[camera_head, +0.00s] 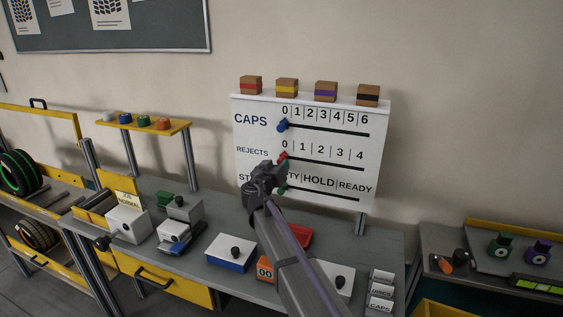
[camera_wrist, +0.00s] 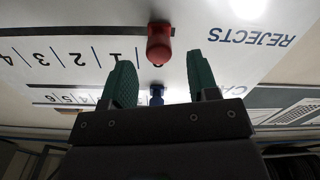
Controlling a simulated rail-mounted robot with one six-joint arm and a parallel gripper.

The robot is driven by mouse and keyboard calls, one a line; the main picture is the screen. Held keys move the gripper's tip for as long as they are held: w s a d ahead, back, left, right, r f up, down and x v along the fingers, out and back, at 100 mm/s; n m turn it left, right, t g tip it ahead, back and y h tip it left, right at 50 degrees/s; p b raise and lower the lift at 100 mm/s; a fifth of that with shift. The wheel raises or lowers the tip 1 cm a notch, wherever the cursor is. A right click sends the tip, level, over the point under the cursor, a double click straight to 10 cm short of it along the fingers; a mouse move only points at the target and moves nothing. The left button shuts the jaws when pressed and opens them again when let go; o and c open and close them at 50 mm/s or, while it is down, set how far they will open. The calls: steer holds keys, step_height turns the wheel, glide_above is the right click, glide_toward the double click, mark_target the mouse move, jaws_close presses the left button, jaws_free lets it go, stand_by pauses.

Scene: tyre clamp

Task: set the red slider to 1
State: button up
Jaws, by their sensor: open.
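The red slider (camera_head: 283,156) is at the left end of the REJECTS track on the white board (camera_head: 375,140), under the 0. In the wrist view, which is upside down, its red knob (camera_wrist: 159,45) shows between the 1 and the word REJECTS. My gripper (camera_head: 272,170) is in front of the board, just below and left of the red slider. Its two green fingers (camera_wrist: 160,72) are spread apart and empty. The knob lines up with the gap between them, apart from both fingers in the picture. Any depth gap is unclear.
A blue slider (camera_head: 283,125) sits at 0 on the CAPS track above. A green slider (camera_head: 283,189) is on the lowest track, partly behind my gripper. Several coloured blocks (camera_head: 287,88) stand on the board's top. Boxes with knobs (camera_head: 232,253) crowd the bench below.

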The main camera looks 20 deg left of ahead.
mark_target(280, 162)
steer(key=w, duration=0.4)
steer(key=shift+w, duration=0.15)
steer(key=shift+c, duration=0.4)
jaws_close()
steer(key=shift+d, duration=0.1)
